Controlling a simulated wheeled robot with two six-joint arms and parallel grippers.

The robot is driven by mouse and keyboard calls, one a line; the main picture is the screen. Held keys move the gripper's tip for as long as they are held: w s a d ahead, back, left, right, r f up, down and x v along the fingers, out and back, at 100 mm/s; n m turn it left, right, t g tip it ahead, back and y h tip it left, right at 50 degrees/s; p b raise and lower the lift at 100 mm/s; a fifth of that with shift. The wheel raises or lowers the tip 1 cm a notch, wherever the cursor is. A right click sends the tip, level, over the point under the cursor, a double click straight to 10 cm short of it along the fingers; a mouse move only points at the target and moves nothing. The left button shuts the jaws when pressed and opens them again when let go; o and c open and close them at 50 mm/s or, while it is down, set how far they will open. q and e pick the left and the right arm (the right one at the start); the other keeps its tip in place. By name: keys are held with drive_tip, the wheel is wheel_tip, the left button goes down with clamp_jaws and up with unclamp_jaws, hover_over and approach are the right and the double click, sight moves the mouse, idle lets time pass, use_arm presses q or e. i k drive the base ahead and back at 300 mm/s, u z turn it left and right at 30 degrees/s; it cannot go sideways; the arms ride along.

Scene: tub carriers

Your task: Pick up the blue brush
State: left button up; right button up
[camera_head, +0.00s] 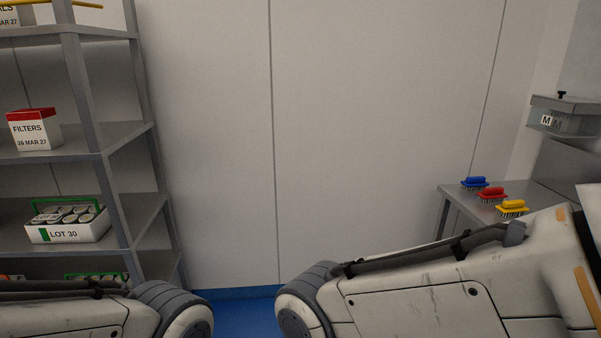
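The blue brush (474,183) lies bristles down on a grey metal table (456,190) at the right of the head view. It is the farthest back of a row of brushes, just behind a red brush (491,194). A yellow brush (511,207) is nearest in the row. Parts of both my arms show along the bottom of the view, well apart from the blue brush. Neither gripper is in view. My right arm hides the front part of the table.
A grey shelf rack at the left holds a FILTERS box (35,131) and a LOT 30 tub (67,223) with a green handle. A metal container marked M (560,119) stands at the right. Bare wall and a strip of blue floor (245,312) lie between.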

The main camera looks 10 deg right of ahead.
sight(477, 182)
drive_tip(key=z, duration=0.3)
drive_tip(key=i, duration=1.95)
drive_tip(key=z, duration=0.8)
drive_tip(key=i, duration=1.95)
drive_tip(key=z, duration=0.4)
